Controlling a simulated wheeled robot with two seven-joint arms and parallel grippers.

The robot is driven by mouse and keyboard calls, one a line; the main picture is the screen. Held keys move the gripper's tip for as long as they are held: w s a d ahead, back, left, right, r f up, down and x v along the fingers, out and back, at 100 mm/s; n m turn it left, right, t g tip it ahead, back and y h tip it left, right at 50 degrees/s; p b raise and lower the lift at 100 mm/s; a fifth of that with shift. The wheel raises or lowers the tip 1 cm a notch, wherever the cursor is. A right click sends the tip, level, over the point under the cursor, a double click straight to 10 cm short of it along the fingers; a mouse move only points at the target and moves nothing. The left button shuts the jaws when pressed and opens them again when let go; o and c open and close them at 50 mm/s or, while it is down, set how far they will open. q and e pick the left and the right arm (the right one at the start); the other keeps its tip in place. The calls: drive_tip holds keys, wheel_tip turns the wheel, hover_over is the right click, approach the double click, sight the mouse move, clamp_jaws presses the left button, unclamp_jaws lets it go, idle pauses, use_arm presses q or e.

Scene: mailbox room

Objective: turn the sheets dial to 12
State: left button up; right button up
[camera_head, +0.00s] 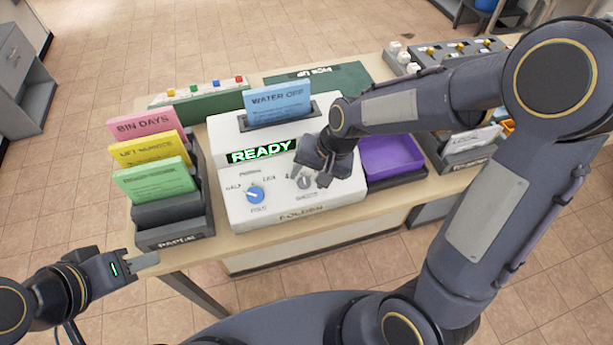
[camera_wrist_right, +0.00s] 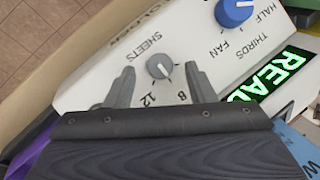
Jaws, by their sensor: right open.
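The sheets dial (camera_wrist_right: 160,66) is a small round grey knob on the white folder machine (camera_head: 235,150). In the right wrist view the word SHEETS and the marks 12 and 8 stand around it; I cannot tell its exact setting. In the head view the dial (camera_head: 304,183) is partly hidden by my right gripper (camera_head: 311,177). My right gripper (camera_wrist_right: 160,71) is open, its fingers on either side of the dial; I cannot tell whether they touch it. My left gripper (camera_head: 144,262) is off the table at the lower left, holding nothing visible.
A larger blue dial (camera_head: 254,194) with HALF, FAN and THIRDS labels is left of the sheets dial. The green display (camera_head: 261,151) reads READY. A paper rack (camera_head: 175,232) stands at left, a purple tray (camera_head: 390,156) at right. A blue WATER OFF sheet (camera_head: 278,104) stands behind.

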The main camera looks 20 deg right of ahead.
drive_tip(key=shift+x, duration=0.8)
drive_tip(key=c, duration=1)
drive_tip(key=shift+d+f+m+t+y+b, duration=0.1)
drive_tip(key=shift+f+m+t+y+b, duration=0.1)
drive_tip(key=shift+m+b, duration=0.4)
drive_tip(key=shift+d+f+m+t+y+b, duration=0.1)
drive_tip(key=shift+m+y+b, duration=0.1)
drive_tip(key=shift+m+b, duration=0.35)
drive_tip(key=m+b, duration=0.1)
drive_tip(key=b, duration=0.1)
drive_tip(key=m+t+y+b, duration=0.1)
drive_tip(key=m, duration=0.1)
drive_tip(key=m+t+b, duration=0.1)
drive_tip(key=b, duration=0.1)
drive_tip(key=shift+s+f+m+y+b, duration=0.1)
drive_tip(key=shift+s+m+y+b, duration=0.15)
drive_tip(key=shift+y+b, duration=0.1)
drive_tip(key=shift+s+m+t+b, duration=0.15)
drive_tip(key=shift+m+t+b, duration=1.15)
drive_tip(key=shift+m+b, duration=0.7)
drive_tip(key=shift+m, duration=0.3)
